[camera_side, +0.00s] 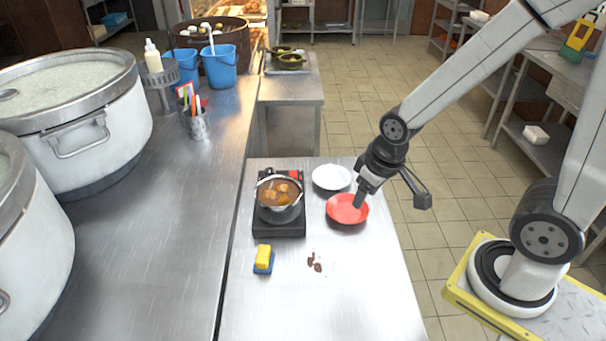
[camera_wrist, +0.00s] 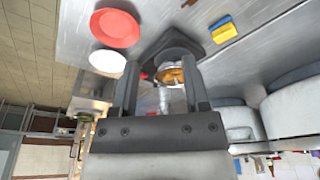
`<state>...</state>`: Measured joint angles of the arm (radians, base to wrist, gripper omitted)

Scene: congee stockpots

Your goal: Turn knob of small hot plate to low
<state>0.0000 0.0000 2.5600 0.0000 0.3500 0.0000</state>
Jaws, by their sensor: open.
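The small hot plate (camera_side: 279,230) is a black unit on the steel table, with a metal pot (camera_side: 281,216) of orange-brown stew on it. In the wrist view the hot plate (camera_wrist: 203,40) lies beyond my fingers, and the pot (camera_wrist: 171,77) shows partly between them. I cannot make out the knob or its setting in either view. My gripper (camera_side: 360,201) is right of the hot plate, apparently above the red plate (camera_side: 347,215), and touches neither the hot plate nor the pot. In the wrist view my gripper (camera_wrist: 161,72) is open, with nothing between its fingers.
A white plate (camera_side: 332,177) sits behind the red plate. Large stockpots (camera_side: 85,130) stand on the left counter. The table's front right is clear.

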